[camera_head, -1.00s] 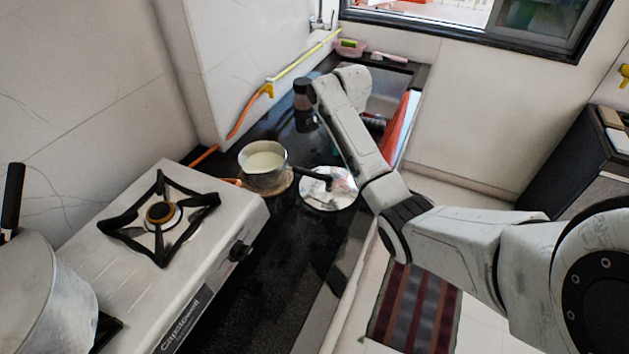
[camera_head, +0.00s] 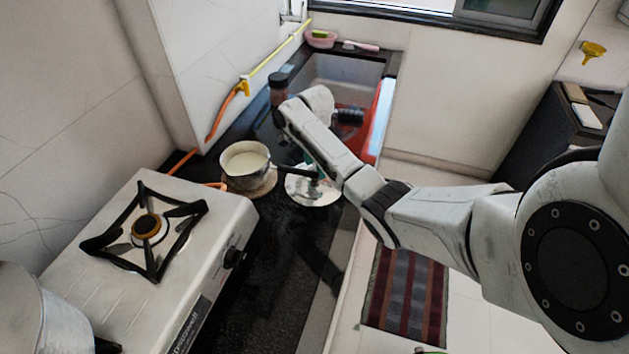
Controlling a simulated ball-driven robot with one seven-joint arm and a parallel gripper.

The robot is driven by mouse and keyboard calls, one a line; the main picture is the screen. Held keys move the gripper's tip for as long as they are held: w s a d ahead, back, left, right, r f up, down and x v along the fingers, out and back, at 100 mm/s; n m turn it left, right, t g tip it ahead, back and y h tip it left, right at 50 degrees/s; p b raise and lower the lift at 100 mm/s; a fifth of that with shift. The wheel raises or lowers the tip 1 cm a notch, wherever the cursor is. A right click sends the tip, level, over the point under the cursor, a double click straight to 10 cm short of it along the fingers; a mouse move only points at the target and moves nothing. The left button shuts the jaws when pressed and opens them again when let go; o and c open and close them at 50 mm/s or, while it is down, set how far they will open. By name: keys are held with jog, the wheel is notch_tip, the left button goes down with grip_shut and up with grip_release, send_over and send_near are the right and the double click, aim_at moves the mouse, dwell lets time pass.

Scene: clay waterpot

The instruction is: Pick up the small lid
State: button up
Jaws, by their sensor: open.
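The small lid (camera_head: 298,192) is a round, shiny, silvery disc lying on the dark counter, just right of a small pan. A dark, greenish shape shows over its middle; I cannot tell whether this is a knob, a reflection or part of my gripper. My forearm passes just above and right of the lid in the picture. No contact with the lid can be seen.
The pan (camera_head: 233,178) holds a white liquid, and its black handle reaches toward the lid. A gas stove (camera_head: 95,275) stands at left with a large pot (camera_head: 60,325). A dark jar (camera_head: 279,84) stands behind, near the sink. The counter (camera_head: 262,290) in front is clear.

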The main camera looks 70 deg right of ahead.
jog(key=shift+f, duration=1.35)
jog(key=shift+c, duration=0.3)
grip_shut()
